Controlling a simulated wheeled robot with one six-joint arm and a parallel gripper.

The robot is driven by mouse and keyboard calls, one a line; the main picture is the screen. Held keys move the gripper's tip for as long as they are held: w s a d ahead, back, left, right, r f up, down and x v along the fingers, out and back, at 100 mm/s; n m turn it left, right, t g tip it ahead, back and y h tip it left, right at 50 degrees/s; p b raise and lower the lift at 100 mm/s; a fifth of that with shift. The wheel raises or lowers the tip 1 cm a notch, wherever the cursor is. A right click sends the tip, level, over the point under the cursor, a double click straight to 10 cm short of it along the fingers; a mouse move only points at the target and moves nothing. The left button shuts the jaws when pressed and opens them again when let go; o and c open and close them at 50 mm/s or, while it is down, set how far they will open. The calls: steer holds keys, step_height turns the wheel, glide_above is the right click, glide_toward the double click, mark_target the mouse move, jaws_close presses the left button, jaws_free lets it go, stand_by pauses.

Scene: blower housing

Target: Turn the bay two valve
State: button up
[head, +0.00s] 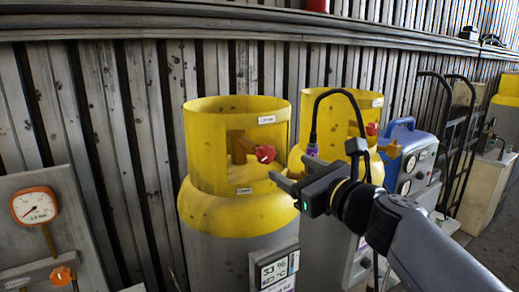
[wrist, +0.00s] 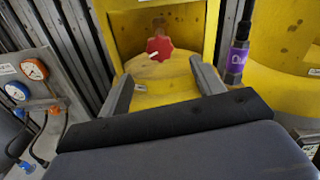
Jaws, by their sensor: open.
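A red valve knob (head: 265,153) sits in the opening of the yellow collar (head: 208,150) on the nearer grey cylinder. A second red knob (head: 371,128) shows on the yellow-topped cylinder behind it to the right. The labels are too small to read, so I cannot tell which is bay two. My gripper (head: 288,172) is open and points at the nearer cylinder's knob. In the wrist view the nearer knob (wrist: 159,47), with a pale mark, lies beyond and between the spread fingertips (wrist: 162,68). The fingers appear apart from it and hold nothing.
A black hose with a purple-labelled end (wrist: 237,60) stands right of the fingers. A gauge panel (head: 34,205) is at the left. A digital display (head: 278,270) is at the nearer cylinder's lower front. A blue unit (head: 408,145) and a hand truck (head: 455,130) stand at the right.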

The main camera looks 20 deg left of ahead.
mark_target(268, 155)
steer(key=p+x, duration=0.1)
steer(key=x, duration=0.9)
steer(key=shift+w+a+p, duration=0.15)
steer(key=shift+p, duration=0.2)
steer(key=c, duration=1)
steer(key=shift+o, duration=0.2)
